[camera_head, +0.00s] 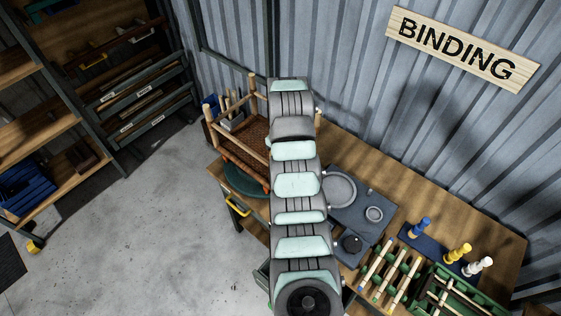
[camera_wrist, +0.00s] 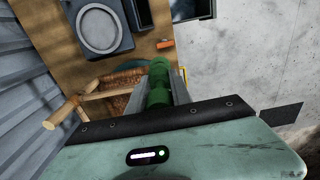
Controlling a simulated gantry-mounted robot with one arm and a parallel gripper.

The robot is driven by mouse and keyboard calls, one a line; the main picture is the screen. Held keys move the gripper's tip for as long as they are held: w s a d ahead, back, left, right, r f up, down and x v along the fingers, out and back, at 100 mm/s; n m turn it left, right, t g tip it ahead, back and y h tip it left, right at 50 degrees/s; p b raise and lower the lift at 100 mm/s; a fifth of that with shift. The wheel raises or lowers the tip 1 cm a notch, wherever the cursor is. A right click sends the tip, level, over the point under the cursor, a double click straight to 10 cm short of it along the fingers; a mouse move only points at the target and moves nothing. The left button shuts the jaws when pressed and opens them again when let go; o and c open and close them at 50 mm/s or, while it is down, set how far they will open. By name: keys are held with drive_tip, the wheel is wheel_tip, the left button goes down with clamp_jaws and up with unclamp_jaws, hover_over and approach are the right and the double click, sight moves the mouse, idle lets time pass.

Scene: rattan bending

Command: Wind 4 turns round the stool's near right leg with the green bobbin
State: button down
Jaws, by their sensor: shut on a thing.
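The stool stands at the table's far left end in the head view, with pale wooden posts (camera_head: 253,85) pointing up and a brown woven seat (camera_head: 245,150). My arm covers its right part, including most of any right leg. In the wrist view, a pale wooden leg (camera_wrist: 62,112) and part of the woven seat (camera_wrist: 122,80) show beyond my gripper. My gripper (camera_wrist: 157,80) is shut on the green bobbin (camera_wrist: 158,92), which sits between its two fingers next to the stool's frame. In the head view my gripper is hidden behind my arm. I cannot see any winding on the leg.
A dark board (camera_head: 365,215) with round discs lies mid-table. A blue rack holds blue (camera_head: 420,227), yellow (camera_head: 458,252) and white (camera_head: 478,266) bobbins at right. Green trays (camera_head: 455,298) with wooden pieces lie in front.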

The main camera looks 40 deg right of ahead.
drive_tip(key=shift+w+r, duration=0.1)
drive_tip(key=shift+r, duration=0.05)
wheel_tip(320, 180, up, 6)
drive_tip(key=p, duration=0.5)
drive_tip(key=shift+d+p, duration=0.1)
drive_tip(key=shift+p, duration=0.3)
drive_tip(key=shift+r, duration=0.2)
drive_tip(key=shift+r+p, duration=0.5)
drive_tip(key=shift+r, duration=1.8)
drive_tip(key=shift+f, duration=0.1)
